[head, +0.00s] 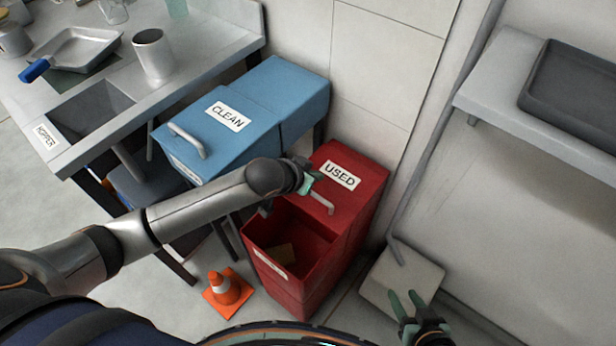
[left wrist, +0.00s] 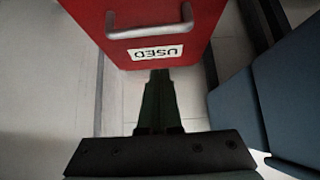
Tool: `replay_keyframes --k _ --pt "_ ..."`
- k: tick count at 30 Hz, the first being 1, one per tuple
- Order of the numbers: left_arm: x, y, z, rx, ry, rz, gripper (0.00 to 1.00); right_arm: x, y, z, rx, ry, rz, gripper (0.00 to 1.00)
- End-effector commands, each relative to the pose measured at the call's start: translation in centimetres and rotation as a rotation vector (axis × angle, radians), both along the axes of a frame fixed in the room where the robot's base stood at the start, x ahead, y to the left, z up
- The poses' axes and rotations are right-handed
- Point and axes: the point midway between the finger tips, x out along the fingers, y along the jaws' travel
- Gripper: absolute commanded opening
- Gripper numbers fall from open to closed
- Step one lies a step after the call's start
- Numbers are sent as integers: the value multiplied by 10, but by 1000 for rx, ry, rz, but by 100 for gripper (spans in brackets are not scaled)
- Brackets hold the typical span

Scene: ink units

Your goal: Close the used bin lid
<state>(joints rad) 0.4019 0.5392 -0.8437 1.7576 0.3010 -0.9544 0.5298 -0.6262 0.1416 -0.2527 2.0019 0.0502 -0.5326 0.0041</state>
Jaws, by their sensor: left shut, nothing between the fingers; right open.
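The red used bin (head: 290,285) stands on the floor with its front part open. Its red lid (head: 352,197), with a USED label and a pale bar handle (head: 321,203), covers the back part. My left gripper (head: 312,180) is at the lid's left side, close to the label and handle. In the left wrist view its shut, empty fingers (left wrist: 159,80) reach the label-side edge of the lid (left wrist: 190,45); contact cannot be told. The handle (left wrist: 150,22) lies beyond the label there. My right gripper (head: 408,302) is open and empty, low at the right of the bin.
The blue CLEAN bin (head: 265,85) stands beside the red bin, at its left. A tan object (head: 281,253) lies inside the red bin. An orange cone (head: 225,289) stands on the floor in front. A wall and a grey shelf (head: 490,110) are at the right.

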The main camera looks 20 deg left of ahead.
Motion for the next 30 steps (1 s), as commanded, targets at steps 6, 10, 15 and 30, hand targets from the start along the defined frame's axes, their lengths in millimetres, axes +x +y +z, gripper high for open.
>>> replay_keyframes --k 6,10,15,30 --pt "25 -10 -30 -1 -1 1 0 -2 1 -11 1 0 2 45" --pt "28 -11 -41 2 1 0 0 -3 0 -10 2 -2 3 45" --pt "6 -2 -43 2 0 -1 0 -3 -1 -7 0 -3 2 45" --pt "-5 2 -45 1 0 -1 0 -1 -2 -8 -1 -6 1 45"
